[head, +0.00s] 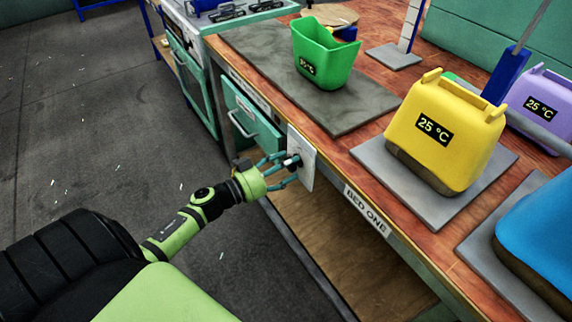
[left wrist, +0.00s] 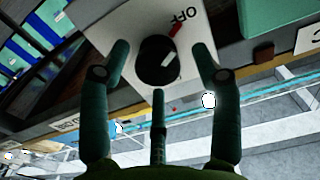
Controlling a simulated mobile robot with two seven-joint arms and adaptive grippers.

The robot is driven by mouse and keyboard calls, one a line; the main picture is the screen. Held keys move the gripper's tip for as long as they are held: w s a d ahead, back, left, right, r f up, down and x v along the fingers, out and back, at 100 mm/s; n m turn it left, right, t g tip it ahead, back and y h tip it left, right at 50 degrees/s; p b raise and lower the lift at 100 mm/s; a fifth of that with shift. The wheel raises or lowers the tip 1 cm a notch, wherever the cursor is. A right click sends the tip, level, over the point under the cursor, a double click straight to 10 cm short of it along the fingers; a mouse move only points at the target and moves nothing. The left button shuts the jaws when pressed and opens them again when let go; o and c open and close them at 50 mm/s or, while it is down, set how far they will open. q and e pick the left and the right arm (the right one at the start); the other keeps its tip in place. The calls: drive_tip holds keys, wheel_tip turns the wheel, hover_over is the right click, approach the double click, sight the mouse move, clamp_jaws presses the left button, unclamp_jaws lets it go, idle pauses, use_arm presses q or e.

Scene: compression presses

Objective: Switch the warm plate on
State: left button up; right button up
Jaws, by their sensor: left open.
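A white switch panel (head: 302,158) with a black round knob (left wrist: 156,62) is on the front of the bench. In the left wrist view the panel shows the word OFF, upside down, and the knob's red mark points toward it. My left gripper (head: 283,170) is at the panel, open, with its fingers spread around the knob; I cannot tell whether they touch it. A dark grey slab (head: 355,110) lies on the bench above, with a green tub (head: 325,55) on it reading about 35 °C. My right gripper is not in view.
A teal drawer (head: 252,118) with a handle is left of the panel. A BED ONE label (head: 366,210) is on the bench edge to its right. A yellow container (head: 445,130), a purple one (head: 540,105) and a blue one (head: 545,240) stand on the bench.

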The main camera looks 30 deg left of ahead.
use_arm(q)
drive_tip(key=shift+w+r, duration=0.1)
drive_tip(key=c, duration=1.1)
